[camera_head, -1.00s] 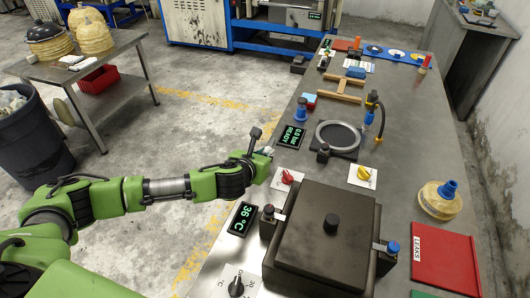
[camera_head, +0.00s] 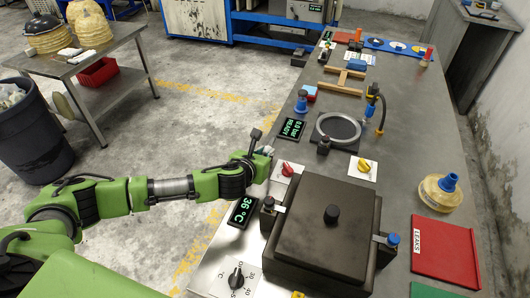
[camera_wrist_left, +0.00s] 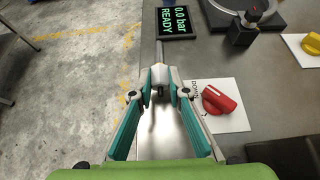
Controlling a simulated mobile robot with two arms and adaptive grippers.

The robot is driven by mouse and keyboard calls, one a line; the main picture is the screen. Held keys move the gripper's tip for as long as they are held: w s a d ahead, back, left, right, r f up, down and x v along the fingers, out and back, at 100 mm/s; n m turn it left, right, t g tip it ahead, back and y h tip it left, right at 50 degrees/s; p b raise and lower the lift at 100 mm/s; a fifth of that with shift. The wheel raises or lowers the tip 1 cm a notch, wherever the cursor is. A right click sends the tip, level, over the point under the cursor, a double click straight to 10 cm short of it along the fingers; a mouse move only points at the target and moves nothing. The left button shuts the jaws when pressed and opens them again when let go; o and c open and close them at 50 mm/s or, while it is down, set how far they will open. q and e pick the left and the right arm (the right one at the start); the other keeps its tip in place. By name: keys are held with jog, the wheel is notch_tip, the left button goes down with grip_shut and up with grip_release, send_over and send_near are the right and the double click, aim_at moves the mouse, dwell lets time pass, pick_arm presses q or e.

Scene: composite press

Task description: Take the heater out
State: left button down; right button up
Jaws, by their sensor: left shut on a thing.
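My left gripper (camera_head: 268,151) is over the left edge of the metal bench, beside the red knob (camera_head: 288,169). In the left wrist view, its teal-sided fingers (camera_wrist_left: 160,90) come together on a slim grey rod (camera_wrist_left: 159,52) that points away from me. I cannot tell whether this rod is the heater. A dark square box (camera_head: 315,240) with a lid and round black top knob stands closed at the near end of the bench. Its inside is hidden. A display reading 36 °C (camera_head: 241,212) lies left of it. My right gripper is not in view.
A ring on a dark plate (camera_head: 338,130), a 0.0 bar READY display (camera_head: 291,128) and a yellow knob (camera_head: 363,166) lie beyond the box. A red LEAKS panel (camera_head: 444,250) and a yellowish pot (camera_head: 440,192) are at right. Open floor lies left of the bench.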

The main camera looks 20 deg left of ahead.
pick_arm(q)
jog(key=shift+f, duration=0.3)
jog(key=shift+f+b, duration=0.4)
jog(key=shift+f, duration=0.25)
jog(key=c, duration=1.8)
grip_release()
jog(key=shift+c, duration=0.2)
jog(key=v, duration=1.2)
jog(key=shift+s+f, duration=0.1)
jog(key=shift+f, duration=0.05)
